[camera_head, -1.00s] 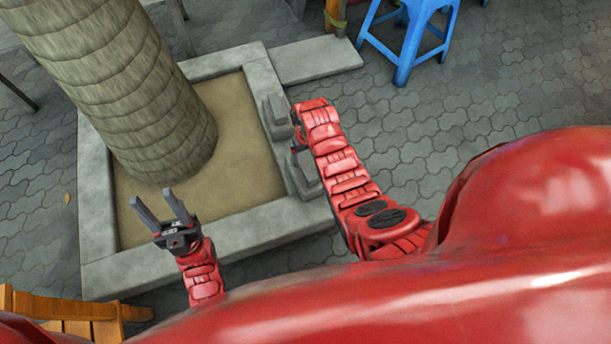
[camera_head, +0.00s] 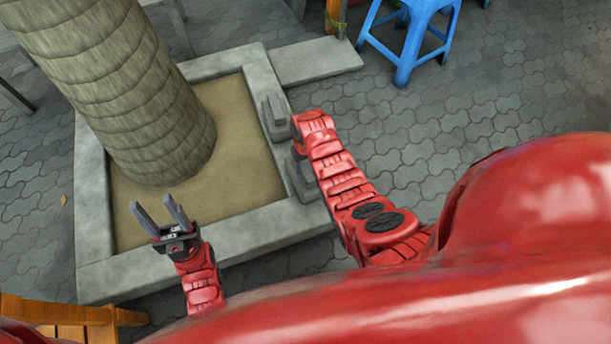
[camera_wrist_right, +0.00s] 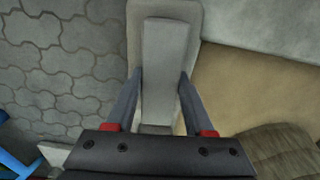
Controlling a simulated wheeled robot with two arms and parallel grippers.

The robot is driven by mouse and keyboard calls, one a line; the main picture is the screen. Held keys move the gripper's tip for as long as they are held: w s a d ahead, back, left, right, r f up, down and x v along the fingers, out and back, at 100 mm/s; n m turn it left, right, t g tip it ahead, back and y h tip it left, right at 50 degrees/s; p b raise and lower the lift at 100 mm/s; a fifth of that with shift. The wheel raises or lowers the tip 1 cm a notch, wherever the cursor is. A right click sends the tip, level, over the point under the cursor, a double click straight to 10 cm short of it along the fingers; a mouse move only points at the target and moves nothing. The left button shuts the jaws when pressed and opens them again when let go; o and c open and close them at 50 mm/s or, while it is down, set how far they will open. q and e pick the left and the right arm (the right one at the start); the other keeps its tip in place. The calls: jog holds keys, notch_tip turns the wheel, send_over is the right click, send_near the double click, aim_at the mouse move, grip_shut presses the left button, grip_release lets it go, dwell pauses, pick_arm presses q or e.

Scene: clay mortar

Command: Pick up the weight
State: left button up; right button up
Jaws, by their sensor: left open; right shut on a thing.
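A grey weight (camera_head: 303,182) with a wide base and a narrower raised block stands on the planter's right rim. In the right wrist view the weight (camera_wrist_right: 170,40) shows between my right fingers. My right gripper (camera_wrist_right: 160,76) is shut on its narrow block, one finger on each side. In the head view the right forearm and wrist partly hide the fingers. A second grey weight (camera_head: 276,117) stands farther back on the same rim, close to my right wrist. My left gripper (camera_head: 160,215) is open and empty over the planter's front left part.
A square stone planter (camera_head: 92,205) holds sandy soil and a thick tree trunk (camera_head: 130,95). A blue stool (camera_head: 410,40) stands at the back right. Wooden furniture (camera_head: 75,318) is at the lower left.

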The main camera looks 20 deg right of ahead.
grip_shut()
jog(key=shift+r, duration=0.1)
